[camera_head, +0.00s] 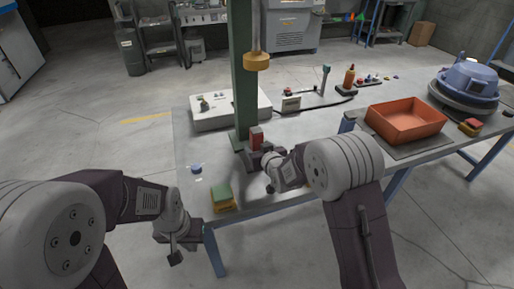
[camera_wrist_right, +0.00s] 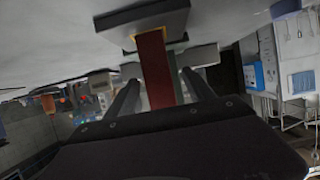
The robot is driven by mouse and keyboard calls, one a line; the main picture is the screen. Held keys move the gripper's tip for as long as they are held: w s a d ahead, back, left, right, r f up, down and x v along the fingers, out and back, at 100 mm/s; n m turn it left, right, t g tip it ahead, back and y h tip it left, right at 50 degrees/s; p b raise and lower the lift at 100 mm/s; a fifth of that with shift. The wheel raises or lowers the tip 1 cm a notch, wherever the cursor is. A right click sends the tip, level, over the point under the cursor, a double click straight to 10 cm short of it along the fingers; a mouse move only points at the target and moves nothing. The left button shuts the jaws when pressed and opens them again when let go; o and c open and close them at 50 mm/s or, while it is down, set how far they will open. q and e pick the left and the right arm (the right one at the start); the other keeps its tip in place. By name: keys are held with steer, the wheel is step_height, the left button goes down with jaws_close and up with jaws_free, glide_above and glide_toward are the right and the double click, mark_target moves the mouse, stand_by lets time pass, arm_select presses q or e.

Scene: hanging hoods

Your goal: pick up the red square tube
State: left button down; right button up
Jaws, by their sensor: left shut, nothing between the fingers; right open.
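The red square tube (camera_head: 256,137) stands upright on the table, near the foot of the green post. In the right wrist view the red tube (camera_wrist_right: 153,68) shows between the two fingers, with a gap beside it; a grey block is at its upper end there. My right gripper (camera_wrist_right: 163,88) is open around the tube, and I cannot tell how close each finger is to touching. In the head view my right wrist hides part of that spot. My left gripper (camera_head: 175,257) is shut and empty, hanging off the table's front left corner.
A green and yellow block (camera_head: 222,198) and a small blue-capped item (camera_head: 197,169) lie at the table's left front. The green post (camera_head: 243,75) rises behind the tube, with a hanging yellow weight (camera_head: 257,62). An orange tray (camera_head: 405,121) stands to the right.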

steer(key=x, duration=0.6)
steer(key=shift+d, duration=0.1)
steer(key=shift+c, duration=0.6)
steer(key=shift+r, duration=0.1)
jaws_close()
